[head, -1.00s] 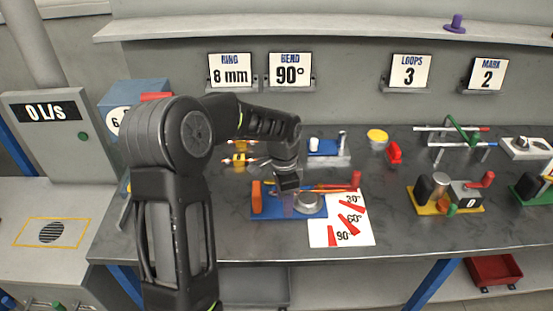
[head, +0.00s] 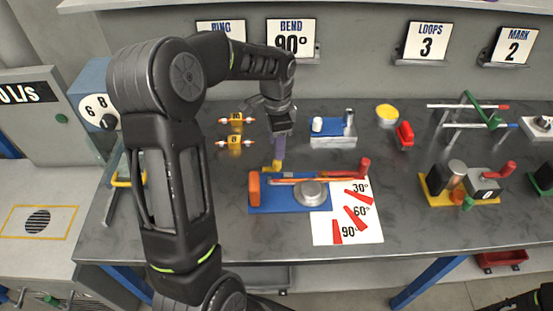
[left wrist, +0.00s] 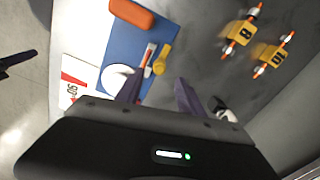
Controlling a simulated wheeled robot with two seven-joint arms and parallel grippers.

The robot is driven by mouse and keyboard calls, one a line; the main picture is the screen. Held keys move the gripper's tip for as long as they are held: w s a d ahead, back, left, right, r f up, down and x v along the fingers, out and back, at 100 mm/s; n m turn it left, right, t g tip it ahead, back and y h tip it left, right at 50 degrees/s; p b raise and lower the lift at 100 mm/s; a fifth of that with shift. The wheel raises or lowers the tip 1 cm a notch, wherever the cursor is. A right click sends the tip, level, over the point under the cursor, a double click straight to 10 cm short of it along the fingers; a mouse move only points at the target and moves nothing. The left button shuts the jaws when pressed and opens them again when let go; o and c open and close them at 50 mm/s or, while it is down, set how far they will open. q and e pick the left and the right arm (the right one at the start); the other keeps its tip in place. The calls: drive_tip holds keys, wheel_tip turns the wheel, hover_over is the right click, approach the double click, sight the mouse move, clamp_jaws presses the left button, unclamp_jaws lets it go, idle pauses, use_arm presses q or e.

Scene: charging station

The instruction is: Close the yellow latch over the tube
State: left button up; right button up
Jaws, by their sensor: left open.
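The yellow latch (head: 273,167) stands out behind the rear edge of the blue bender base (head: 262,203). In the left wrist view the latch (left wrist: 162,60) lies beside the thin reddish tube (left wrist: 147,60), not across it. The orange-red tube (head: 315,180) runs along the base behind the round silver die (head: 310,192). My left gripper (head: 279,160) is open, pointing down just above and behind the latch, with nothing between its fingers. Its two fingers (left wrist: 158,94) also show in the left wrist view.
An orange block (head: 254,189) stands at the base's left end and a red handle (head: 364,167) at its right. A white angle card (head: 348,233) lies in front right. Yellow blocks (head: 235,141) sit behind left. Bare table lies left of the base.

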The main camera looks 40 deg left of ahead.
use_arm(q)
wheel_tip(320, 180, down, 8)
drive_tip(key=shift+r+p, duration=0.25)
drive_tip(key=shift+p, duration=0.5)
drive_tip(key=shift+c, duration=0.3)
clamp_jaws()
